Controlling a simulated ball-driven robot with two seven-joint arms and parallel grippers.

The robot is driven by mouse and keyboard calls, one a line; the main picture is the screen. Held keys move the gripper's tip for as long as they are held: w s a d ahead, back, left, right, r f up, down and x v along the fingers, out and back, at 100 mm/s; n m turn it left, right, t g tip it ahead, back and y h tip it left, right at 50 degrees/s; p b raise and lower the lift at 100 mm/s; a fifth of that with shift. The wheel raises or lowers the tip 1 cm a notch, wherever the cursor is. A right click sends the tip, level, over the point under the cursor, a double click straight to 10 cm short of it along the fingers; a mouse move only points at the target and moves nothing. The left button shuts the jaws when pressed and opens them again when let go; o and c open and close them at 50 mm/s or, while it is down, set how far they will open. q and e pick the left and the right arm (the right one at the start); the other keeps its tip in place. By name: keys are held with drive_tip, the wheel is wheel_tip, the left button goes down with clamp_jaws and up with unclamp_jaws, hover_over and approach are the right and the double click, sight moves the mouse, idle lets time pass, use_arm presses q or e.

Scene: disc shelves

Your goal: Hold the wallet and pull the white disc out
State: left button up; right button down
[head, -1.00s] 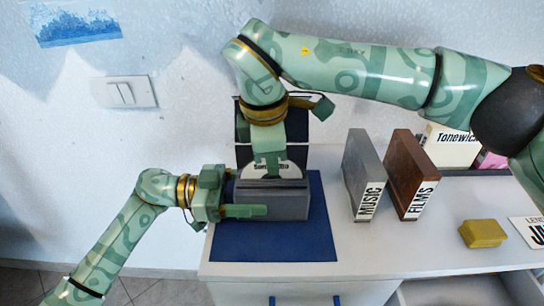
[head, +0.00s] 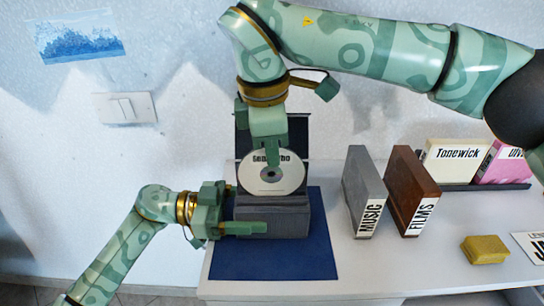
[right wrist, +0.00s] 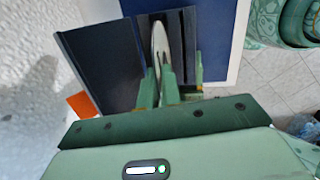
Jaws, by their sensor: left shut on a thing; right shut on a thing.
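The wallet is a dark grey box (head: 275,222) standing on a blue mat (head: 300,262), with a dark upright panel behind it. My left gripper (head: 236,212) is shut on the wallet from its left side. The white disc (head: 290,172) stands upright above the wallet, with most of its face showing. In the right wrist view the disc (right wrist: 160,45) shows edge-on between the fingers (right wrist: 160,85). I cannot tell whether the disc's lower edge is clear of the wallet's slot.
To the right stand a grey MUSIC box (head: 364,190) and a brown FILMS box (head: 410,190). A yellow block (head: 485,249) lies farther right. A Tonewick case (head: 455,163) and a pink case (head: 500,165) stand behind.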

use_arm(q)
drive_tip(key=shift+f, duration=0.1)
use_arm(e)
drive_tip(key=shift+r, duration=2.3)
use_arm(q)
drive_tip(key=o, duration=1.1)
drive_tip(key=shift+c, duration=0.2)
